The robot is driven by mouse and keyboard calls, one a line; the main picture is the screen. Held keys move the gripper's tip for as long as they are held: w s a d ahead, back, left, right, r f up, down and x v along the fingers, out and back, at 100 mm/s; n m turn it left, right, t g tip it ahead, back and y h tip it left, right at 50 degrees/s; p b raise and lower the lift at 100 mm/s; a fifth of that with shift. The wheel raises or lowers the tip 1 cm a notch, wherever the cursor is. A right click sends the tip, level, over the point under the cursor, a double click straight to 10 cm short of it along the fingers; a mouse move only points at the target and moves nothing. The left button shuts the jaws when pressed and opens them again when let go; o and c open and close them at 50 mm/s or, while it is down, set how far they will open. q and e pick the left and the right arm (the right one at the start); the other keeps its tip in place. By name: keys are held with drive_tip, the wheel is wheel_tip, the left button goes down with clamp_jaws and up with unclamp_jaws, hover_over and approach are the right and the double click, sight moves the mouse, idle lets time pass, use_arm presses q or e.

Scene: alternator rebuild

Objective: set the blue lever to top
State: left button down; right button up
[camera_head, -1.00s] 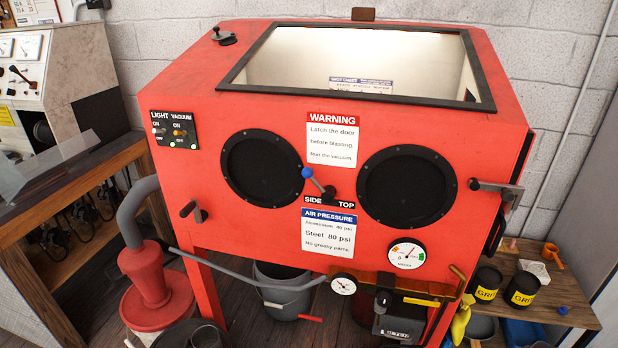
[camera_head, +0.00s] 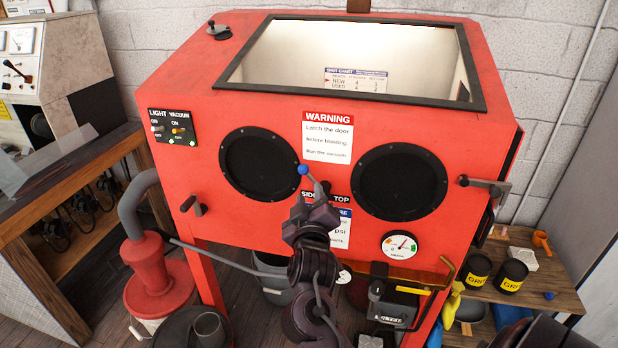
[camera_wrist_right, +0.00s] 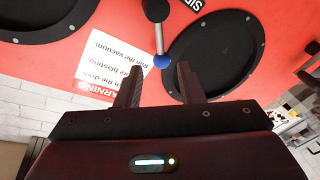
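The blue lever has a blue ball knob (camera_head: 303,170) on a short grey rod. It stands between the two black round glove ports of the red cabinet, above the SIDE and TOP label (camera_head: 341,197). The rod leans up and to the left, on the SIDE half. My right gripper (camera_head: 314,208) is just below the knob in the head view and hides part of the label. In the right wrist view its fingers (camera_wrist_right: 158,76) are spread, with the knob (camera_wrist_right: 162,62) in the gap near the tips; contact is not visible. My left gripper is out of view.
The red cabinet (camera_head: 230,100) fills the middle, with a white warning sign (camera_head: 328,136) above the lever. A door latch handle (camera_head: 485,183) sticks out at right and another handle (camera_head: 193,204) at left. A pressure gauge (camera_head: 400,245) sits low right.

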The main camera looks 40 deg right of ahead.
sight(309, 177)
drive_tip(key=p+x, duration=0.1)
drive_tip(key=x, duration=0.5)
drive_tip(key=shift+w+d+r+p, duration=0.1)
drive_tip(key=shift+w+p, duration=0.1)
drive_tip(key=shift+p, duration=0.15)
drive_tip(key=shift+w+d, duration=0.35)
drive_tip(key=shift+w, duration=0.1)
clamp_jaws()
